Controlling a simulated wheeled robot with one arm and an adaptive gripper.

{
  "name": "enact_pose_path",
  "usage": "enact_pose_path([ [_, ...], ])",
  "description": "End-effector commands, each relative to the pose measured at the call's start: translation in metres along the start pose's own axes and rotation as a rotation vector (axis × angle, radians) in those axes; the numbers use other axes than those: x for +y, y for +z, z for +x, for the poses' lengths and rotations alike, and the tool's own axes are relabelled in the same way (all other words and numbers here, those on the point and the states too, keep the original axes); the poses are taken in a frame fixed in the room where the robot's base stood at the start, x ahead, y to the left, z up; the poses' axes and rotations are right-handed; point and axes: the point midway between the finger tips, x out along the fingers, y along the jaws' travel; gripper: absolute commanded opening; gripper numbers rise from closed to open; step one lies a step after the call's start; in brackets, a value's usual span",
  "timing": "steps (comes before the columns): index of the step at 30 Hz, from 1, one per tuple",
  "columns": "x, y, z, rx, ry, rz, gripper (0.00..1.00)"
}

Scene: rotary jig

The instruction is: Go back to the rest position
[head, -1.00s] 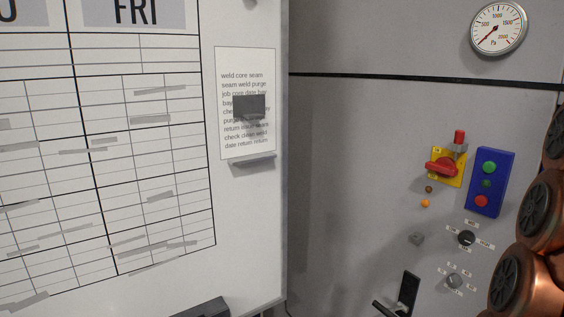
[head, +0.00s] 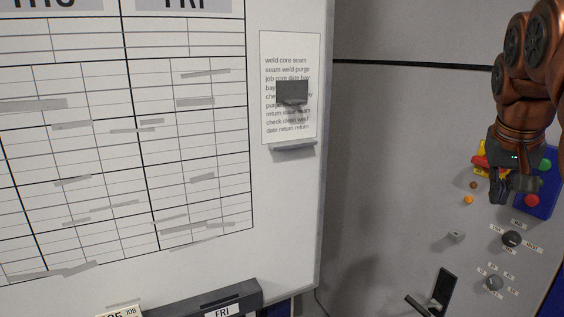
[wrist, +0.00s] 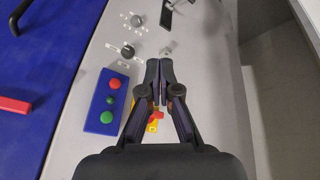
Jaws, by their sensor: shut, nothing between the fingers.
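My gripper (head: 512,190) hangs at the right of the head view, at the end of my copper-coloured arm, in front of the grey cabinet panel (head: 400,180). In the wrist view my gripper (wrist: 160,62) has its fingers together with nothing between them. It partly covers the red and yellow switch (head: 481,161), which also shows below the fingers in the wrist view (wrist: 156,117). The blue button box (head: 545,190) is partly behind my arm in the head view. In the wrist view the blue box (wrist: 106,103) lies left of the fingers, with green and red buttons.
A whiteboard (head: 285,220) with a schedule and a paper sheet (head: 290,50) fills the left. A black tray marked FRI (head: 250,293) is at the bottom.

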Motion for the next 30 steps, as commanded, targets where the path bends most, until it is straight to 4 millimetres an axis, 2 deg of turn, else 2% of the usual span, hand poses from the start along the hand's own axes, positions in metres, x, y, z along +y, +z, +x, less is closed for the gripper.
enact_pose_path([
  [1, -0.014, 0.012, 0.007, -0.021, -0.013, -0.033, 0.0],
  [6, -0.052, 0.055, 0.029, -0.088, -0.051, -0.131, 0.0],
  [11, -0.083, 0.101, 0.049, -0.152, -0.084, -0.217, 0.0],
  [15, -0.103, 0.146, 0.066, -0.214, -0.108, -0.285, 0.0],
  [22, -0.126, 0.227, 0.092, -0.311, -0.141, -0.385, 0.0],
  [30, -0.133, 0.327, 0.119, -0.43, -0.168, -0.48, 0.0],
])
